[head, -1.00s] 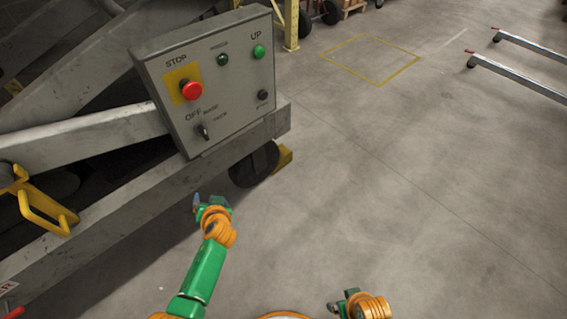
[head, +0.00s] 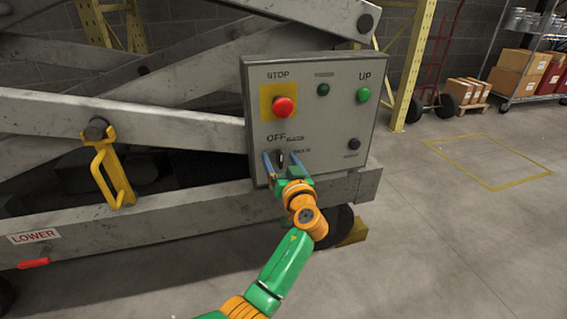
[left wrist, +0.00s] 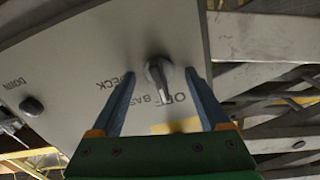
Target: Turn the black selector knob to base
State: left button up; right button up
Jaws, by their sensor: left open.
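The black selector knob (head: 281,158) is on the lower left of the grey control panel (head: 330,125), under the red stop button. In the left wrist view the knob (left wrist: 159,76) shows between the two blue fingers, with the labels OFF, BASE and DECK around it. Its lever points toward the side where OFF and BASE are printed; I cannot tell exactly which label it points at. My left gripper (head: 285,161) is open, with a finger on each side of the knob; in the left wrist view the gripper (left wrist: 161,88) shows a gap around it. My right gripper is out of view.
The red stop button (head: 284,107) on its yellow plate is just above the knob. A green UP button (head: 363,95) and a black button (head: 354,143) are to the right. A yellow handle (head: 107,172) is on the lift frame at left.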

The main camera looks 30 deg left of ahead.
pick_arm(q)
grip_shut()
jog(key=shift+m, duration=0.3)
jog(key=shift+d+m, duration=0.1)
jog(key=shift+m, duration=0.5)
jog(key=shift+m+p, duration=0.3)
jog(key=shift+m, duration=0.9)
jog(key=m+p, duration=0.1)
jog(key=m, duration=0.1)
jog(key=shift+w+f+m, duration=0.1)
jog(key=shift+m, duration=0.3)
jog(key=shift+f+m+p, duration=0.1)
jog(key=shift+m+p, duration=0.35)
jog(key=shift+m, duration=0.55)
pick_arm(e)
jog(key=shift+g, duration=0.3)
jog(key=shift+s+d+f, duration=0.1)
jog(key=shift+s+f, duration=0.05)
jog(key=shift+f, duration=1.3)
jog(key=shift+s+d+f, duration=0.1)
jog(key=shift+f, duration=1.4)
